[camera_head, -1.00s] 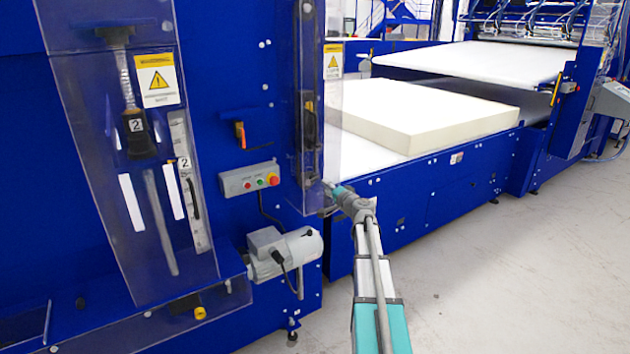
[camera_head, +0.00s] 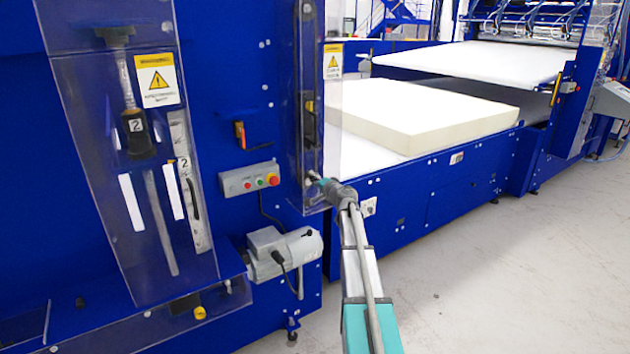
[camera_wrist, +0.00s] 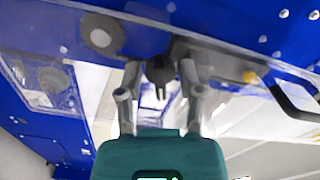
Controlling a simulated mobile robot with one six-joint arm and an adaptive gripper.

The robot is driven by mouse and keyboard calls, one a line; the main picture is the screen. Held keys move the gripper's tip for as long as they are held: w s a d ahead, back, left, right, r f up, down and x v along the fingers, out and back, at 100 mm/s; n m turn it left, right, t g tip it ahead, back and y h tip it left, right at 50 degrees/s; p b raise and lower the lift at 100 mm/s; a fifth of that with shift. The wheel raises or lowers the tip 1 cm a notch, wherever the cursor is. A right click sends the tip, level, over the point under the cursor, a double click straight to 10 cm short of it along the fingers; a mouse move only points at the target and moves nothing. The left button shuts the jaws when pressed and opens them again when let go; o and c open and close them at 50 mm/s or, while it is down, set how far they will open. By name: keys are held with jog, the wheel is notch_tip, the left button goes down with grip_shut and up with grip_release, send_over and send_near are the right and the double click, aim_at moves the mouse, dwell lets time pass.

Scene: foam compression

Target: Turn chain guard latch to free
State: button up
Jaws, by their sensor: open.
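In the wrist view, a small dark knob with a narrow tab (camera_wrist: 160,72), apparently the chain guard latch, sits at the edge of the clear guard (camera_wrist: 75,75). My gripper (camera_wrist: 160,88) is open, with one finger on each side of the knob; whether either finger touches it I cannot tell. In the head view, my gripper (camera_head: 318,181) is at the lower part of the tall clear guard (camera_head: 312,120) on the blue machine's right corner. The latch is too small and covered to make out there.
The blue machine (camera_head: 240,75) stands close on the left, with a button box (camera_head: 248,180) and a grey motor (camera_head: 285,252). A white foam block (camera_head: 420,115) lies on the conveyor behind. Grey floor (camera_head: 500,280) is free at the lower right.

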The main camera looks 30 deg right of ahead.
grip_shut()
jog(key=shift+m, duration=2)
grip_release()
jog(key=shift+s, duration=0.15)
